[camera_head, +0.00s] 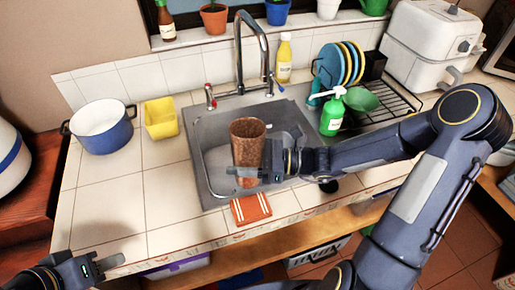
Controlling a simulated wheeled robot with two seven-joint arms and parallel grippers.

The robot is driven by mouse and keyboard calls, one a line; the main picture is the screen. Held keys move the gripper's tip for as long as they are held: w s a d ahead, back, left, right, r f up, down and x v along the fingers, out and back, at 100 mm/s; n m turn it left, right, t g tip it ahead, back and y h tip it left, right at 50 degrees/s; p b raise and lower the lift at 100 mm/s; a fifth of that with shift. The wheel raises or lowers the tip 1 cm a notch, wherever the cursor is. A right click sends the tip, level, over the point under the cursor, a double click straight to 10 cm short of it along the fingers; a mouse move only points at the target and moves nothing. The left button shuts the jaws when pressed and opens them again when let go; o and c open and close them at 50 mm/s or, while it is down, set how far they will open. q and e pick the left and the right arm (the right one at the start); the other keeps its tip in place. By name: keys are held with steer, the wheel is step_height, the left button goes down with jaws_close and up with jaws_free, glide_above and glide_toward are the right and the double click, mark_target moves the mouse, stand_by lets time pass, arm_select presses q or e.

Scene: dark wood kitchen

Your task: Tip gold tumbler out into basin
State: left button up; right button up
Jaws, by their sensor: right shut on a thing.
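The gold tumbler (248,135) is a tall brownish, speckled cup. It stands nearly upright over the front left part of the metal basin (212,150). My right gripper (245,172) is shut on the tumbler near its lower end, coming in from the right. Whether anything is inside the tumbler cannot be seen. My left gripper (98,266) is at the lower left, in front of the counter edge and away from the basin; its fingers are too small and dark to tell their opening.
A tap (240,60) rises behind the basin. A yellow container (160,118) and a blue pot (102,126) stand left. A green soap bottle (333,112) and a dish rack (385,100) are right. An orange cloth (251,208) lies at the front edge.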

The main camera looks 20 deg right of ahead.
steer(key=shift+r+m+p, duration=0.3)
steer(key=shift+r, duration=0.1)
steer(key=shift+f+m, duration=0.25)
steer(key=shift+m, duration=0.05)
steer(key=m, duration=0.2)
steer(key=shift+w+d+f+m, duration=0.15)
steer(key=shift+w+f+m, duration=0.15)
steer(key=m, duration=0.2)
steer(key=shift+w+d+f+m+t+p, duration=0.1)
steer(key=shift+w+d+m+t+p, duration=0.05)
steer(key=shift+w+m+t+p, duration=0.2)
steer(key=m, duration=0.3)
steer(key=shift+s+t+y, duration=0.3)
steer(key=shift+t, duration=0.05)
steer(key=shift+m+t, duration=0.3)
steer(key=shift+m, duration=1.55)
steer(key=shift+m+p, duration=0.3)
steer(key=shift+m, duration=0.1)
steer(key=shift+w, duration=0.15)
